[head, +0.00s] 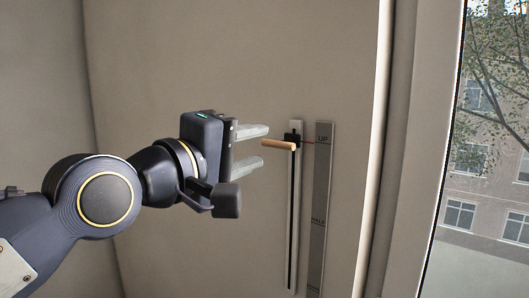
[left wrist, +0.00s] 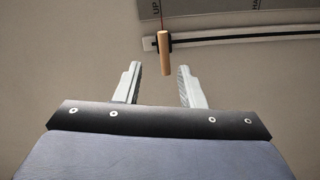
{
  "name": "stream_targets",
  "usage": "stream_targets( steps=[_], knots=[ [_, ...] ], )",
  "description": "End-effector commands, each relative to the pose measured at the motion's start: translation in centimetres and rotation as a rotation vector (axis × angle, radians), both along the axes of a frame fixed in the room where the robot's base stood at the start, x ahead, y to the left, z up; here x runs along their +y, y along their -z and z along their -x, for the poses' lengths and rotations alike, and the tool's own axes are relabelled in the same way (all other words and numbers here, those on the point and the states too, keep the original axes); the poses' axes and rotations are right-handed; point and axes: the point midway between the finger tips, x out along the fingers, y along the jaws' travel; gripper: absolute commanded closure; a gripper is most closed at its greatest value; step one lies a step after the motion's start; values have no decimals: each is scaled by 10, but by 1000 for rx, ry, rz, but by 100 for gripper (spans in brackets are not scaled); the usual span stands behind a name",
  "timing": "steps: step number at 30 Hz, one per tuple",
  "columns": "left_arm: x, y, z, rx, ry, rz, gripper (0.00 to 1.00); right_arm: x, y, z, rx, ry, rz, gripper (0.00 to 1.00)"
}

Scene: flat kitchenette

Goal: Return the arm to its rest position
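My left gripper (head: 266,147) reaches in from the left in the head view, with its two grey fingers spread apart and nothing between them. It also shows open in the left wrist view (left wrist: 159,82). A wooden handle (head: 278,145) sticks out from a slider near the top of a vertical slot on the wall, close to the "UP" mark. In the left wrist view the handle (left wrist: 165,54) lies just beyond the fingertips, apart from them. My right gripper is in neither view.
The slotted track (head: 292,230) runs down the wall beside a grey scale plate (head: 320,190) marked "UP" and "HALF". A window (head: 490,150) with a pale frame is at the right. The wall left of the track is bare.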

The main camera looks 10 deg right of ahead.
Motion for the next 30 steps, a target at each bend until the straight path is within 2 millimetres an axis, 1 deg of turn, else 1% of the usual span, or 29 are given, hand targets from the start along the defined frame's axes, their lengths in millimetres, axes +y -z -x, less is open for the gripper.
stream_targets(
  steps=[2, 10, 12, 14, 17, 18, 20, 21, 23, 24, 26, 27, 29, 30],
  knots=[
    [3, 0, 2, 0, 0, 0, 64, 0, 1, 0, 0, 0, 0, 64],
    [3, 0, 2, 0, 0, -2, 64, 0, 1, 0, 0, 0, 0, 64],
    [8, 5, 1, -2, -11, -21, 64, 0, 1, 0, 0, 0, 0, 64],
    [20, 16, -2, -9, -33, -65, 64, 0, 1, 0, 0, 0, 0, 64],
    [56, 52, -7, -20, -93, -196, 64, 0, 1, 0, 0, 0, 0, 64],
    [75, 72, -8, -19, -120, -264, 64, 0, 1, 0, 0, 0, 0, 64],
    [107, 105, -7, -12, -157, -376, 64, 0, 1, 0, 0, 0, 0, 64],
    [128, 128, -4, -2, -176, -452, 64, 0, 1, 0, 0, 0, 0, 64],
    [159, 162, 4, 18, -196, -557, 64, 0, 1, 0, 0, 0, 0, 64],
    [178, 184, 11, 36, -204, -622, 64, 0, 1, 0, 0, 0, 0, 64],
    [206, 218, 25, 68, -207, -714, 64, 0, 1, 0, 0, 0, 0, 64],
    [223, 242, 37, 92, -202, -773, 64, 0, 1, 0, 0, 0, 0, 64],
    [246, 276, 57, 132, -187, -851, 64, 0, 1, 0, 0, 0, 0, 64],
    [259, 298, 73, 158, -171, -895, 64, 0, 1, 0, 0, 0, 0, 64]
  ],
)
